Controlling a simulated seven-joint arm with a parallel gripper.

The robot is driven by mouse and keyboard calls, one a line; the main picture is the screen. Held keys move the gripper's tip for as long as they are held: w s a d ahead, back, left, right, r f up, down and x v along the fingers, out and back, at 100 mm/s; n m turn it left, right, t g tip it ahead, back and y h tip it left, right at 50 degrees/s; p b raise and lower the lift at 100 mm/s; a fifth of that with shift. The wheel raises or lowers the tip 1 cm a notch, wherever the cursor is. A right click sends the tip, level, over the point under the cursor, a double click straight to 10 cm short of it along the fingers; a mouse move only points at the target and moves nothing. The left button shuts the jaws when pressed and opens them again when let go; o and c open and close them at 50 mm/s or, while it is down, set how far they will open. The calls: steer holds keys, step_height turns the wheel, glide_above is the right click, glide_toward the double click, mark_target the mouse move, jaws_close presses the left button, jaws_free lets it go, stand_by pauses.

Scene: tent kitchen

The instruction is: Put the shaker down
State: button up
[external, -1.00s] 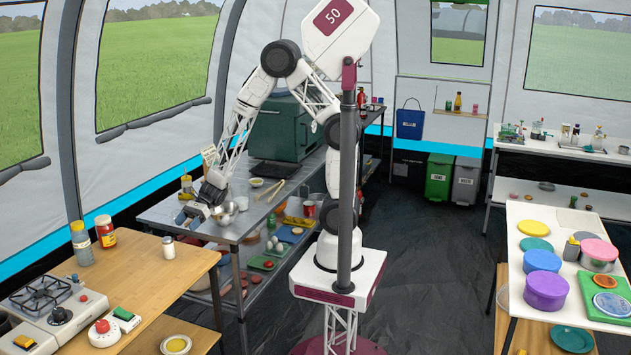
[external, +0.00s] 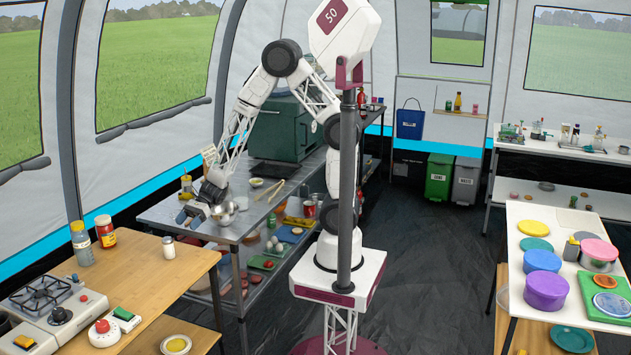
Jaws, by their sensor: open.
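A small white shaker (external: 168,247) with a dark grey top stands upright on the wooden table (external: 165,276) at the left, near its back right part. My gripper (external: 188,219) is open at the left end of the metal table (external: 237,229), above and to the right of the shaker in the picture. It is apart from the shaker, and nothing shows between its fingers. The fingers are small in this view.
Metal bowls (external: 224,213) stand close beside my gripper on the metal table. A grey-blue bottle (external: 82,243) and a red jar (external: 105,231) stand left of the shaker. A camping stove (external: 48,305) fills the wooden table's left side.

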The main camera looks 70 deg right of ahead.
steer(key=s+d+r+n+h, duration=0.6)
steer(key=s+d+r+n, duration=0.3)
steer(key=d, duration=0.5)
steer(key=s+d+r+n+h, duration=0.7)
steer(key=s+d+r+n, duration=0.3)
steer(key=s+d+r, duration=0.4)
steer(key=shift+s+d+r+t, duration=0.2)
steer(key=shift+s+r+t, duration=0.1)
steer(key=shift+s, duration=0.25)
